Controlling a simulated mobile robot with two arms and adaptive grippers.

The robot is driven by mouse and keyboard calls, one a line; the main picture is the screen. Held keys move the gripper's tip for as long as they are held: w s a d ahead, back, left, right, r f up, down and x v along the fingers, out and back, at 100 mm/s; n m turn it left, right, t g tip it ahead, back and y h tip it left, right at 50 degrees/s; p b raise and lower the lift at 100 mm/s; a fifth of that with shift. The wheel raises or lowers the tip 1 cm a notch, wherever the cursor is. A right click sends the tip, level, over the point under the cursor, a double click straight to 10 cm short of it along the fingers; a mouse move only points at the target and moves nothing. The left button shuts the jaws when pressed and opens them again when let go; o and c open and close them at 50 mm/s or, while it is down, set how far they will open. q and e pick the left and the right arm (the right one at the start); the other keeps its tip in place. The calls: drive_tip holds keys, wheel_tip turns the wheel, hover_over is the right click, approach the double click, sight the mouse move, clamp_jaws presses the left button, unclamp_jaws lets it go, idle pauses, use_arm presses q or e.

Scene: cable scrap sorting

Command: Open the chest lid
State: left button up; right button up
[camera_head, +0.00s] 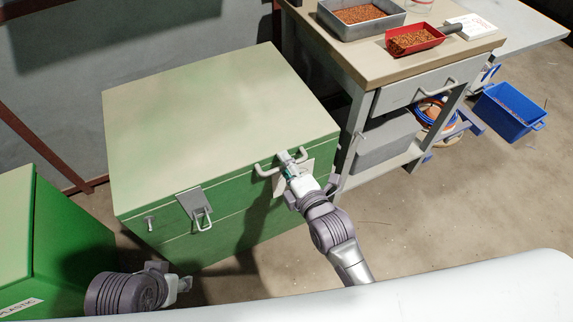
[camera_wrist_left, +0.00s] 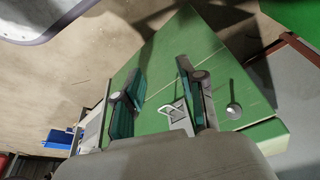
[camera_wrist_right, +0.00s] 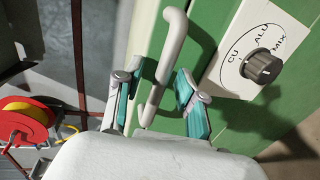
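The green chest (camera_head: 220,115) stands with its pale green lid closed. A white bar handle (camera_wrist_right: 165,70) is on the front at the right. My right gripper (camera_head: 290,162) is at this handle. The right wrist view shows its fingers (camera_wrist_right: 157,98) apart, with the bar between them and gaps visible on both sides. A metal latch with a loop (camera_head: 195,205) hangs on the chest front; it also shows in the left wrist view (camera_wrist_left: 178,115). My left gripper (camera_head: 182,286) is low in front of the chest, empty, its fingers (camera_wrist_left: 165,95) apart.
A dial panel (camera_wrist_right: 258,50) marked CU, ALU and MIX is beside the handle. A workbench (camera_head: 440,55) with a grey tray (camera_head: 362,32) and red scoop (camera_head: 412,42) stands close on the right. A green bin (camera_head: 60,235) is at left. A blue crate (camera_head: 505,115) is on the floor.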

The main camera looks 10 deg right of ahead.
clamp_jaws()
drive_tip(key=shift+r, duration=0.1)
